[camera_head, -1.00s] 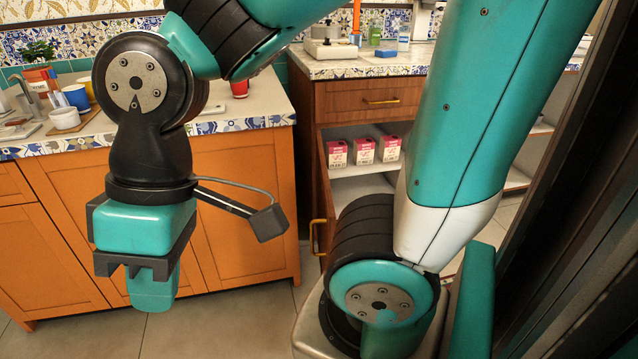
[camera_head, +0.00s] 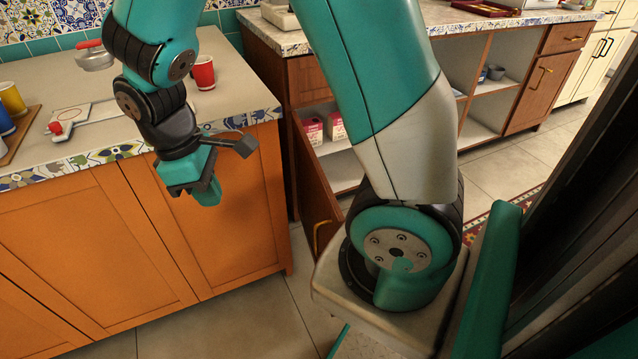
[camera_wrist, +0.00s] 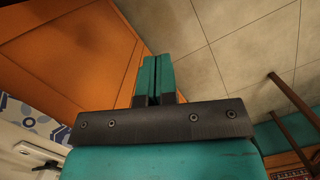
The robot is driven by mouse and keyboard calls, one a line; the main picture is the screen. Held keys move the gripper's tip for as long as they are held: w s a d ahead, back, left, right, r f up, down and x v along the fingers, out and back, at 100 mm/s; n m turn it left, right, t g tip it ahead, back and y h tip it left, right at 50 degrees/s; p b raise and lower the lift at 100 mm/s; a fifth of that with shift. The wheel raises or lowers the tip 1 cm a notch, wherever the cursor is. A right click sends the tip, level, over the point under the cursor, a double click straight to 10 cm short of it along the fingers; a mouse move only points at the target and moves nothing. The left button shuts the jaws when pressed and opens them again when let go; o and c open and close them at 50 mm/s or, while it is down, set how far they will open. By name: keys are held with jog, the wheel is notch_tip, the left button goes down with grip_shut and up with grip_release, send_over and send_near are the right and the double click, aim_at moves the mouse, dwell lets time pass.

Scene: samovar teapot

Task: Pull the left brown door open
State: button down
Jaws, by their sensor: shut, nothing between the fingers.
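The left brown door (camera_head: 314,190) stands swung out from the brown cabinet (camera_head: 305,85), with the shelf behind it exposed. Its gold handle (camera_head: 320,236) is on the side toward me. My gripper (camera_head: 207,192) is shut and empty, pointing down in front of the orange cabinet, left of the brown door and apart from it. In the wrist view my gripper's two teal fingers (camera_wrist: 155,62) are together, with orange cabinet front and floor tiles beyond. My own arm hides the middle of the brown cabinet.
Pink boxes (camera_head: 336,124) stand on the shelf behind the door. The orange cabinet (camera_head: 90,240) fills the left, with a red cup (camera_head: 203,73) on its counter. A right brown door (camera_head: 543,92) is shut. Tiled floor (camera_head: 280,320) is clear between the orange cabinet and me.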

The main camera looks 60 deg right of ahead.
jog(key=w+d+f+g+h+p, duration=0.2)
jog(key=d+f+h, duration=0.1)
jog(key=d+f, duration=0.3)
jog(key=n+g+h, duration=0.2)
jog(key=h, duration=0.1)
send_near(329, 199)
notch_tip(329, 199, down, 4)
jog(key=s+d, duration=0.1)
jog(key=s+d+p, duration=0.1)
jog(key=shift+s+d+f, duration=0.15)
jog(key=shift+d+f, duration=0.25)
jog(key=shift+s+d, duration=0.3)
jog(key=shift+d, duration=0.1)
jog(key=shift+s, duration=0.1)
